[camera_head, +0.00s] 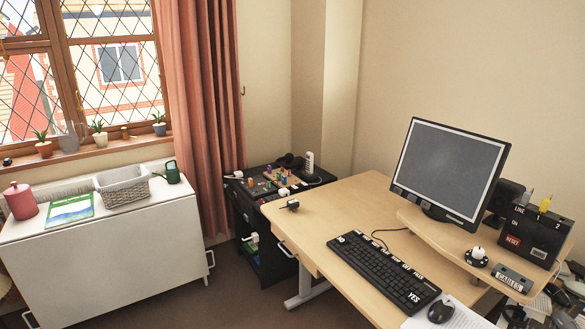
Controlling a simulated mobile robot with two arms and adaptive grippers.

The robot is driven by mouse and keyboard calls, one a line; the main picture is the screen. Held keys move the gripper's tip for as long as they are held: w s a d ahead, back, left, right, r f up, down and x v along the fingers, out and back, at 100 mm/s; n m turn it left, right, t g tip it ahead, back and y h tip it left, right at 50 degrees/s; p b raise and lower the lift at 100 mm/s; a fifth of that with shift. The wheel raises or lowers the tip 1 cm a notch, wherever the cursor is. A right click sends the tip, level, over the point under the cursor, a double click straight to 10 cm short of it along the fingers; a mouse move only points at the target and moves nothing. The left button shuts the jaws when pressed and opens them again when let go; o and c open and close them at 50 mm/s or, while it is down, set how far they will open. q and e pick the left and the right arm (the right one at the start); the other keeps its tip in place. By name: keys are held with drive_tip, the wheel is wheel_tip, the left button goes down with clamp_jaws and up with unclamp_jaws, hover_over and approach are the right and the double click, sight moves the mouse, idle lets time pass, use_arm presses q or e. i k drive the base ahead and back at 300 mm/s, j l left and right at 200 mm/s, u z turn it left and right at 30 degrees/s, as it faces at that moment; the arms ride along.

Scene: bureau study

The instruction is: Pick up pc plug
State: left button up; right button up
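A small dark plug-like item (291,205) lies on the wooden desk (325,200), near its far left corner. It is too small to tell for sure whether this is the pc plug. White plug-like items also show on the dark cabinet (264,213) left of the desk: one on its top (238,174) and one in its open side (253,239). Neither of my grippers is in view.
A keyboard (385,270), mouse (440,311) and monitor (450,170) are on the desk. A black control box (537,231) stands at the right. A white cabinet (110,250) with a basket (123,188) is under the window. Floor (225,290) is clear between the furniture.

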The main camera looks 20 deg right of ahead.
sight(294, 204)
drive_tip(key=i+l+z, duration=0.15)
drive_tip(key=i+z, duration=0.2)
drive_tip(key=i, duration=0.7)
drive_tip(key=i+j+z, duration=0.1)
drive_tip(key=i+z, duration=0.3)
drive_tip(key=i, duration=0.6)
